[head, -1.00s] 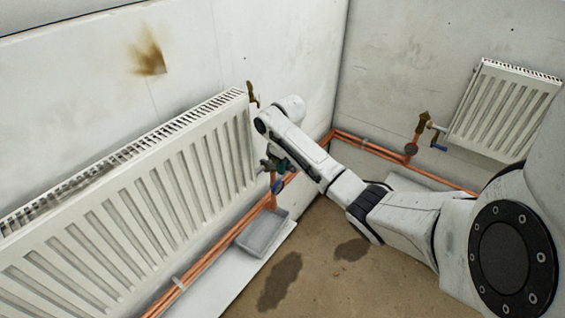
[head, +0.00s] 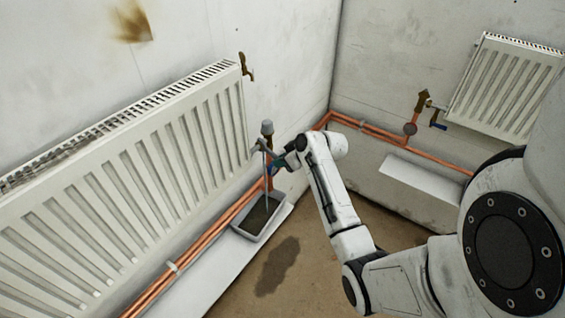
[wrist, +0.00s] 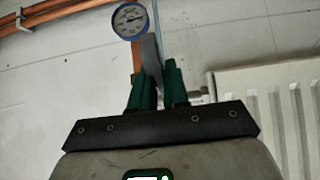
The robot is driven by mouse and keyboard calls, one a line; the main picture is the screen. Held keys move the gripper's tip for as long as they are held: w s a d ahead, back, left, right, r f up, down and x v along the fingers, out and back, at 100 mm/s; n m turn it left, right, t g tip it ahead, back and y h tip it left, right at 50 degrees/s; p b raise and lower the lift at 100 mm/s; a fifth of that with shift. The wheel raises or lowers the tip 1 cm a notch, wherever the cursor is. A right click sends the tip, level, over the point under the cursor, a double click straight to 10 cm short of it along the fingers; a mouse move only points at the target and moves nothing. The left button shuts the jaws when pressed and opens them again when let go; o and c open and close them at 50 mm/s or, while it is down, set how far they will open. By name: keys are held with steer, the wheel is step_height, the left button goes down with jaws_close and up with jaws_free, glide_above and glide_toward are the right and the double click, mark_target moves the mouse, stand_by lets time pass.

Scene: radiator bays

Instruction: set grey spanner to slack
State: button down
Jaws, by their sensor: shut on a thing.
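The grey spanner (wrist: 152,58) is a flat grey bar standing up between my fingers in the wrist view. My gripper (wrist: 157,80), with green fingers, is shut on it. In the head view my gripper (head: 277,163) is at the right end of the near radiator (head: 120,180), by the valve pipework. The spanner there (head: 261,144) is small and partly hidden, so its exact setting is unclear. A thin pale stream (head: 266,185) runs down beside the gripper into a grey tray (head: 240,231) with dark contents.
A blue-rimmed gauge (wrist: 130,20) is close beyond my fingers. Copper pipes (head: 205,252) run low along the walls. The brown floor has a dark stain (head: 278,265).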

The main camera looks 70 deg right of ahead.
steer(key=shift+w+f+t+b, duration=0.1)
steer(key=shift+f+t+b, duration=0.25)
steer(key=shift+t+b, duration=0.1)
steer(key=c, duration=1.2)
jaws_free()
steer(key=v, duration=1)
steer(key=shift+s+a+r, duration=0.15)
steer(key=shift+s+r, duration=0.1)
